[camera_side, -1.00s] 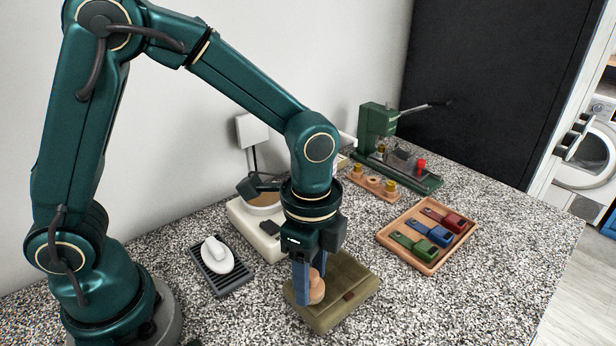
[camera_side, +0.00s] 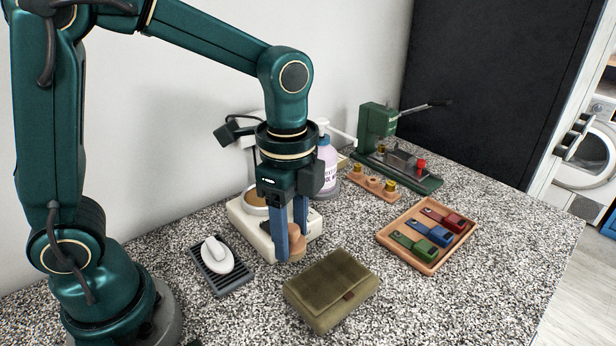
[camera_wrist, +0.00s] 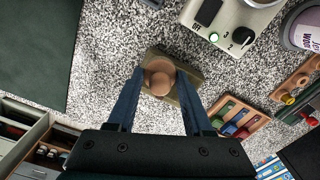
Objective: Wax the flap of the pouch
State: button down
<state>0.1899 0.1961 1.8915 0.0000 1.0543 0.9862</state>
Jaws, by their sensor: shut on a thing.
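The olive-green pouch (camera_side: 332,290) lies flat on the speckled counter, its flap closed, with a small brown tab at the front. In the wrist view the pouch (camera_wrist: 187,96) is partly hidden behind what I hold. My gripper (camera_side: 291,250) is shut on a round wooden-knobbed applicator (camera_side: 298,246), held up clear of the pouch, behind and left of it in the side view. The wooden knob (camera_wrist: 160,76) shows between the fingertips in the wrist view; the applicator's underside is hidden. A round pot (camera_side: 255,197) sits on a cream heater (camera_side: 242,222) behind my gripper.
A dark slatted rack (camera_side: 222,285) holding a white brush-like item (camera_side: 217,254) stands left. A pump bottle (camera_side: 327,165), a green press (camera_side: 377,130) and a wooden holder (camera_side: 371,183) stand behind. A tray (camera_side: 428,266) of coloured tools lies right. The front-right counter is clear.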

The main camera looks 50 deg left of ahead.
jog(key=shift+r, duration=1.15)
